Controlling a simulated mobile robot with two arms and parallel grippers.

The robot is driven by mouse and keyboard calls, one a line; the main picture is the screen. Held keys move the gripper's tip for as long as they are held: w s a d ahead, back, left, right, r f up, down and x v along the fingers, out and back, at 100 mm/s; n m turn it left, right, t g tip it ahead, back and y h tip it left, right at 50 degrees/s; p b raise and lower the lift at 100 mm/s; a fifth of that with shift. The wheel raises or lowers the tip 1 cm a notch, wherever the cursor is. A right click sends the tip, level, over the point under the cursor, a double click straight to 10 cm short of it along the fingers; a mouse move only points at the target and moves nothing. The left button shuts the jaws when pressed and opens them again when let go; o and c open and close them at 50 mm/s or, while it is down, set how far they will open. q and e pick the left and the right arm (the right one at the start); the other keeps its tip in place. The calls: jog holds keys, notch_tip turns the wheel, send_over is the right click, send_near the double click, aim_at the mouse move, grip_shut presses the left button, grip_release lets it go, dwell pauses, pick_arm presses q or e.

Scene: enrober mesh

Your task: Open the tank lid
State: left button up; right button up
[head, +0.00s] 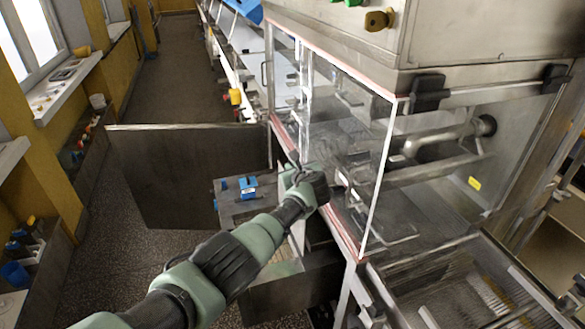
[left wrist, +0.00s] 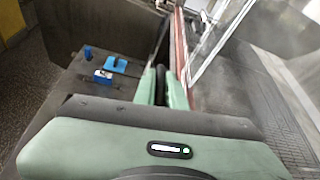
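A grey box-like unit with a flat dark top (head: 236,212), which may be the tank and its lid, stands beside the enrober's clear-walled housing. It also shows in the left wrist view (left wrist: 75,85). I cannot make out a separate lid edge. My left gripper (head: 298,178) is at the right end of this top, close to the housing's lower red-edged frame. In the left wrist view its two green fingers (left wrist: 162,88) are close together with a narrow dark strip between them. I cannot tell whether that strip is a held part or a gap. My right gripper is not in view.
Blue fittings (head: 248,187) sit on the grey top. A dark grey panel (head: 170,175) stands out to the left. The clear housing wall (head: 345,130) rises right of my left gripper. A wire mesh belt (head: 470,290) lies at lower right. Open floor (head: 150,95) lies at left.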

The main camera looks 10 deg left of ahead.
pick_arm(q)
jog(key=o, duration=0.4)
jog(key=shift+s+d+f, duration=0.1)
jog(key=shift+d+f, duration=0.05)
jog(key=shift+f, duration=0.2)
jog(key=shift+r, duration=0.15)
jog(key=shift+s+d+r+p, duration=0.1)
jog(key=shift+s+r+p, duration=0.15)
jog(key=shift+p, duration=0.25)
jog(key=shift+p+v, duration=0.85)
jog(key=shift+v, duration=2.6)
jog(key=shift+d+f, duration=0.1)
jog(key=shift+f, duration=0.15)
